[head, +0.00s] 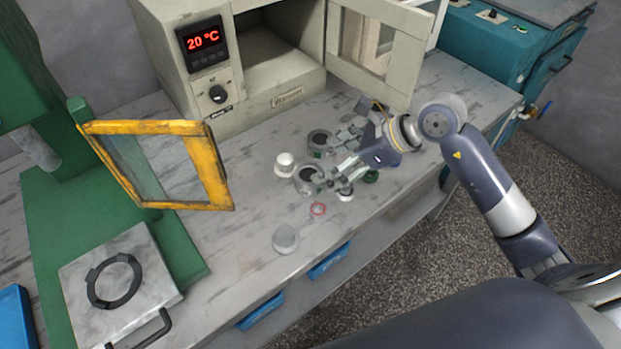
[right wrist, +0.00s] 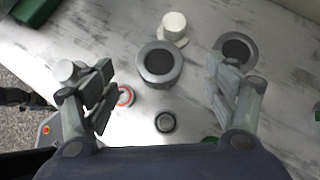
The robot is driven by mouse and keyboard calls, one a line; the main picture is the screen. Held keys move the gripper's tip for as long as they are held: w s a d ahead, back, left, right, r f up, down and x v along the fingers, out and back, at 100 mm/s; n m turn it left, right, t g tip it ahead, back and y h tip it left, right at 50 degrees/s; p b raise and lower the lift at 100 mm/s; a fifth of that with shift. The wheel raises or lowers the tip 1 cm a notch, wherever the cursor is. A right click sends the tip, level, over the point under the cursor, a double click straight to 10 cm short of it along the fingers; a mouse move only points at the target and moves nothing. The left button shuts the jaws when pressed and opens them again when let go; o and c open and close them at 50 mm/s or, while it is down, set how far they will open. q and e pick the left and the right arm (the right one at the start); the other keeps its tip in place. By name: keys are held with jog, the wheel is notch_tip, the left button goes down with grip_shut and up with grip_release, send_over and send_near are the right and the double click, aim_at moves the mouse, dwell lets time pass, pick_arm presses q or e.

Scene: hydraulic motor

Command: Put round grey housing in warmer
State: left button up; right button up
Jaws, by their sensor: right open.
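Two round grey housings with dark centres stand on the bench: a near one (head: 306,179) and one farther back (head: 319,141). In the right wrist view the near housing (right wrist: 160,64) lies between and ahead of my spread fingers; the other (right wrist: 236,47) is partly behind the right finger. My right gripper (head: 327,166) is open and empty, reaching in from the right close to the housings. The warmer (head: 283,98) stands at the back with its door (head: 385,62) swung open to the right. Its chamber looks empty and its display reads 20 °C. My left gripper is not in view.
A white capped part (head: 285,162), a red ring (head: 317,209), a small dark-centred ring (right wrist: 166,122) and a pale dome (head: 285,239) lie near the housings. A green press with a yellow-framed guard (head: 212,172) stands left.

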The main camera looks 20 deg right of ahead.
jog(key=x, duration=0.3)
jog(key=shift+s+f+p+x, duration=0.15)
jog(key=shift+p+x, duration=0.2)
jog(key=shift+x, duration=1)
jog(key=shift+s+f+p+x, duration=0.1)
jog(key=shift+p+x, duration=0.25)
jog(key=shift+x, duration=1)
jog(key=shift+d+r, duration=0.1)
jog(key=shift+d, duration=0.15)
jog(key=c, duration=1.6)
jog(key=shift+o, duration=0.2)
notch_tip(320, 180, up, 9)
jog(key=shift+d+r+b, duration=0.1)
jog(key=shift+r+b, duration=0.05)
jog(key=shift+b, duration=0.25)
send_near(309, 175)
jog(key=s+a+r, duration=0.2)
jog(key=s+r, duration=0.3)
jog(key=s, duration=0.1)
jog(key=shift+s, duration=0.15)
jog(key=shift+d+f, duration=0.1)
jog(key=shift+d, duration=0.1)
jog(key=shift+a, duration=0.15)
